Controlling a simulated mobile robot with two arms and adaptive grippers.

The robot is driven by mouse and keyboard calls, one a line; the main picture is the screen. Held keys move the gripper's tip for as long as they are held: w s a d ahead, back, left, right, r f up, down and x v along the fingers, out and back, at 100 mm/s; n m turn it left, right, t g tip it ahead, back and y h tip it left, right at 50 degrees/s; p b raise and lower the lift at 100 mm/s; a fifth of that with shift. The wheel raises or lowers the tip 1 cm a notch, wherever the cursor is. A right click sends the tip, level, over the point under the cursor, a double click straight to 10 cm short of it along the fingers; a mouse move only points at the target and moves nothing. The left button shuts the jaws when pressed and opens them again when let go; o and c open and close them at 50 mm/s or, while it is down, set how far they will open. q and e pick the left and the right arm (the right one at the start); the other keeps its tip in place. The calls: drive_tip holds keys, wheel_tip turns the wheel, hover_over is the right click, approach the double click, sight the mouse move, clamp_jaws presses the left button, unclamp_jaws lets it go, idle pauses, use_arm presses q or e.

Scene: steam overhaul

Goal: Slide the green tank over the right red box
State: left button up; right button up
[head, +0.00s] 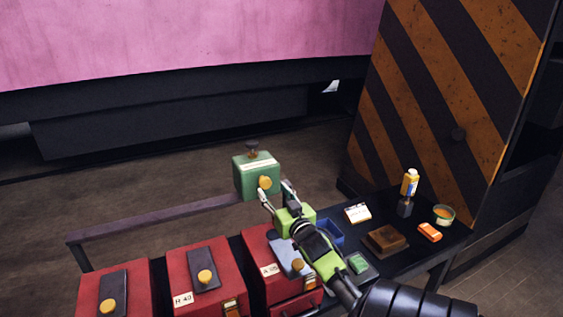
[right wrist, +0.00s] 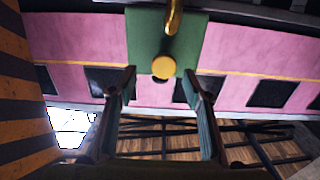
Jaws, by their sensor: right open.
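The green tank (head: 243,178), with a yellow knob on its front and a dark fitting on top, is at the rail behind the red boxes. It stands beyond the right red box (head: 257,258), which my right arm partly covers. My right gripper (head: 276,191) is open, with its fingertips close to the tank's lower right front. In the right wrist view the open fingers (right wrist: 159,80) stand either side below the yellow knob of the green tank (right wrist: 146,40); I cannot tell whether they touch. My left gripper is not in view.
The purple-grey rail (head: 150,219) runs along the back of the bench. Two more red boxes, a middle one (head: 180,270) and a left one (head: 136,285), stand to the left.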

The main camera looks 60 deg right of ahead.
drive_tip(key=v, duration=0.5)
drive_tip(key=shift+s+a, duration=0.1)
drive_tip(key=shift+s, duration=0.3)
